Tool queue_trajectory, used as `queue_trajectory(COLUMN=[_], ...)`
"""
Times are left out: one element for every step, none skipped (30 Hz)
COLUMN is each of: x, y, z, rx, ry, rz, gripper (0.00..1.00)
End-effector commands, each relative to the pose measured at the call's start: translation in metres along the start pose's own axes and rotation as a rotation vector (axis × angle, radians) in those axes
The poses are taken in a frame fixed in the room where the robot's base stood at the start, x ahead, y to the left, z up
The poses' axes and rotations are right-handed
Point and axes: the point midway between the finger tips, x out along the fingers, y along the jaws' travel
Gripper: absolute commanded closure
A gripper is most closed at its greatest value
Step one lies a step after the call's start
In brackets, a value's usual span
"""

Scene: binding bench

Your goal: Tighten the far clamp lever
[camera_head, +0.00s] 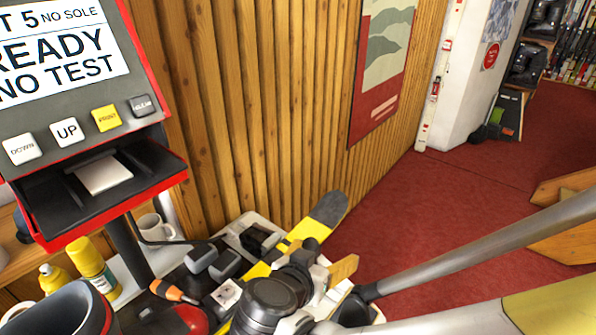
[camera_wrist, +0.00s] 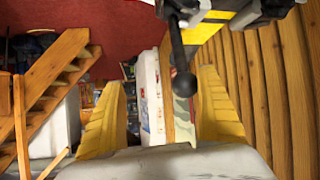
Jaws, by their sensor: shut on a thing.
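The clamp lever (camera_wrist: 183,60), a black rod with a rounded end, hangs down from the top of the wrist view. Its end lies between the two yellow fingers of my gripper (camera_wrist: 163,80), nearer the right one. My gripper is shut on the lever; the exact contact is hard to make out. The yellow and black ski (camera_wrist: 213,22) shows above it. In the head view the ski (camera_head: 327,210) lies on the bench, its dark tip pointing away. One yellow finger shows there beside the ski; my wrist hides the lever and most of the clamp.
A red-framed test machine (camera_head: 90,110) stands at the left. An orange-handled tool (camera_head: 172,291), yellow bottles (camera_head: 92,262) and a white mug (camera_head: 155,227) are near it. A plank wall (camera_head: 260,110) runs behind the bench. Red floor (camera_head: 440,205) is open to the right, with wooden steps (camera_head: 570,240).

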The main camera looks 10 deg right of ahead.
Motion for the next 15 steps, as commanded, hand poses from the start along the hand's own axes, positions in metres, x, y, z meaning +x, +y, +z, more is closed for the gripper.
queue_trajectory(x=[-0.002,-0.004,-0.008,-0.012,-0.017,-0.025,-0.032,-0.038,-0.048,-0.055,-0.062,-0.070,-0.077,-0.083,-0.090], y=[0.004,0.004,0.004,0.003,0.003,0.002,0.002,0.001,0.001,0.000,0.000,-0.001,-0.001,-0.001,-0.001], z=[0.001,0.001,0.001,0.001,0.001,0.001,0.001,0.001,0.001,0.001,0.001,0.001,0.001,0.001,0.001], rx=[0.000,0.000,-0.001,-0.002,-0.003,-0.003,-0.004,-0.005,-0.004,-0.005,-0.006,-0.005,-0.005,-0.006,-0.005], ry=[-0.001,-0.001,0.000,0.000,0.000,0.001,0.001,0.001,0.000,0.001,0.001,0.000,0.000,0.000,0.000], rz=[0.010,0.009,0.007,0.006,0.006,0.004,0.003,0.001,0.001,0.000,-0.001,-0.001,-0.001,-0.001,-0.001], gripper=[0.37,0.38,0.43,0.45,0.45,0.45,0.45,0.45,0.45,0.45,0.45,0.45,0.45,0.45,0.45])
